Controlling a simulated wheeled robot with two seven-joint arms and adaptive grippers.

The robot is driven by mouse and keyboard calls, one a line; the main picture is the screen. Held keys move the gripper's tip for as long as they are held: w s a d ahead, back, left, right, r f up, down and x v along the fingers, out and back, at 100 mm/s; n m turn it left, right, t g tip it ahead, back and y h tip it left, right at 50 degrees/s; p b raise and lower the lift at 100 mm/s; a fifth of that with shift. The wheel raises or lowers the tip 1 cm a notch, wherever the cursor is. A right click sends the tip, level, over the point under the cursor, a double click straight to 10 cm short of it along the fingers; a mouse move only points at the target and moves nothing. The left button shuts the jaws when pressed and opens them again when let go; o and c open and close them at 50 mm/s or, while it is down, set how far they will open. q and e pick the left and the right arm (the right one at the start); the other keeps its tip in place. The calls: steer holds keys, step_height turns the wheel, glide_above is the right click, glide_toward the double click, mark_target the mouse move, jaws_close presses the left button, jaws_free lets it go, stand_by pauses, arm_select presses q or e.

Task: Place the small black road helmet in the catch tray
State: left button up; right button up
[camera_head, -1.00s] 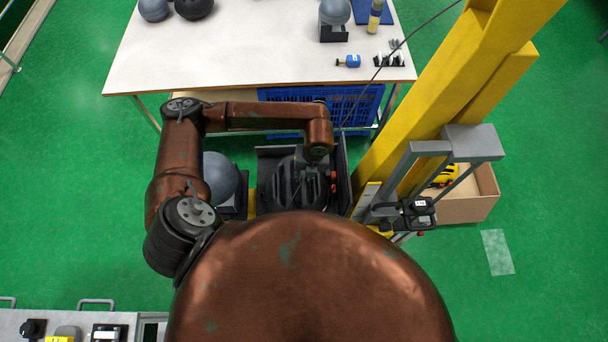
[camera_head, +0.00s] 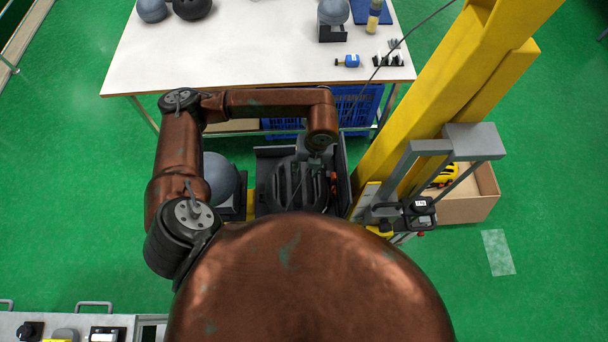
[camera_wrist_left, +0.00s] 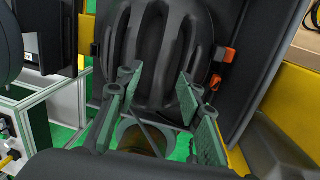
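The small black road helmet (camera_head: 298,186) with ribbed vents sits inside the dark-walled catch tray (camera_head: 344,168) at the foot of the yellow tower. In the left wrist view the helmet (camera_wrist_left: 160,50) fills the upper middle, with dark tray walls (camera_wrist_left: 255,60) beside it. My left gripper (camera_wrist_left: 157,82) is open, its two green-grey fingers spread apart close to the helmet's near side. I cannot tell whether the fingers touch it. In the head view the gripper is mostly hidden under my wrist. My right gripper is out of view.
A grey ball-shaped headform (camera_head: 220,178) stands left of the tray. The yellow tower column (camera_head: 430,110) rises to the right, with a cardboard box (camera_head: 470,200) beyond it. A white table (camera_head: 250,50) and a blue crate (camera_head: 355,105) are behind. Green floor is free at left and right.

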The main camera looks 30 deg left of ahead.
arm_select(q)
step_height(320, 180, up, 6)
steer(key=shift+d+r+b, duration=0.15)
steer(key=shift+d+b, duration=0.2)
steer(key=shift+d, duration=0.1)
steer(key=shift+w, duration=0.1)
